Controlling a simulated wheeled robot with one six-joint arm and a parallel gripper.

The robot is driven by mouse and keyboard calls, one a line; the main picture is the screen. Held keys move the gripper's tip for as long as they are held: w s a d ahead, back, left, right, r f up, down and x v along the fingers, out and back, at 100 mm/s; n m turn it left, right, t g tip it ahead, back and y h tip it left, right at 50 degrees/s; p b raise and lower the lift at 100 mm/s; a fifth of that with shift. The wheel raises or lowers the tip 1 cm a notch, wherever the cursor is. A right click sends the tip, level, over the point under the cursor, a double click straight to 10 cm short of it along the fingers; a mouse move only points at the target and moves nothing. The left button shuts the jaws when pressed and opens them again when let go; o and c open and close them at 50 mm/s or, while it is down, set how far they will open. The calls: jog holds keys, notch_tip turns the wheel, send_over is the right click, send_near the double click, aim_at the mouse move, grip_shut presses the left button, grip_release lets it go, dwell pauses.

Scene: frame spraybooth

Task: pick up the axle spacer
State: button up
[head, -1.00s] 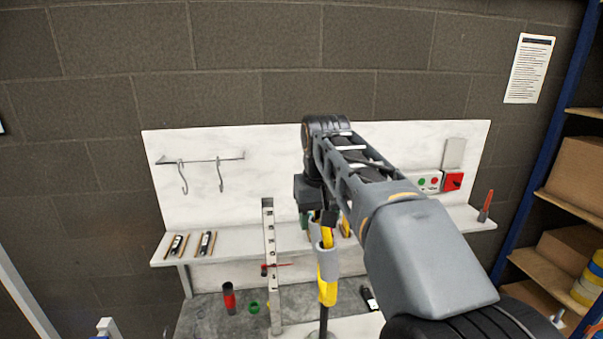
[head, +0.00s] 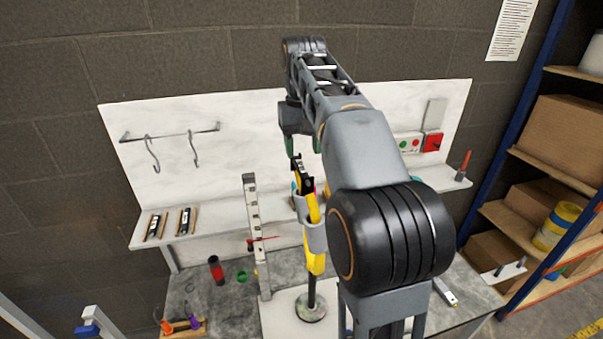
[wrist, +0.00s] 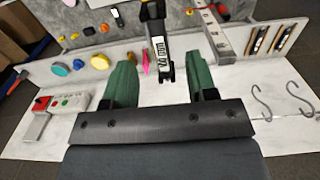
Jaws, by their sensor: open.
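No thing can be told for certain as the axle spacer. The likeliest is a small green ring (head: 242,276) lying on the grey bench top, between a red and black cylinder (head: 217,270) and an upright perforated metal bar (head: 255,235). My gripper (head: 302,143) is open and empty, high above the bench, up and to the right of the ring in the head view. In the wrist view, the green fingers of my gripper (wrist: 159,68) stand apart. A black tool head with a white label (wrist: 160,50) shows between them, apparently beyond them.
A yellow and grey upright tool (head: 314,235) on a round base stands close below my gripper. The white shelf (head: 215,240) carries two black parts at left. Several coloured round pieces, one yellow (wrist: 77,64), stand on the shelf. Two hooks (head: 193,150) hang on the back panel.

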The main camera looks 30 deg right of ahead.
aim_at(304, 172)
jog(key=shift+d+f, duration=0.15)
jog(key=shift+f, duration=2.95)
grip_shut()
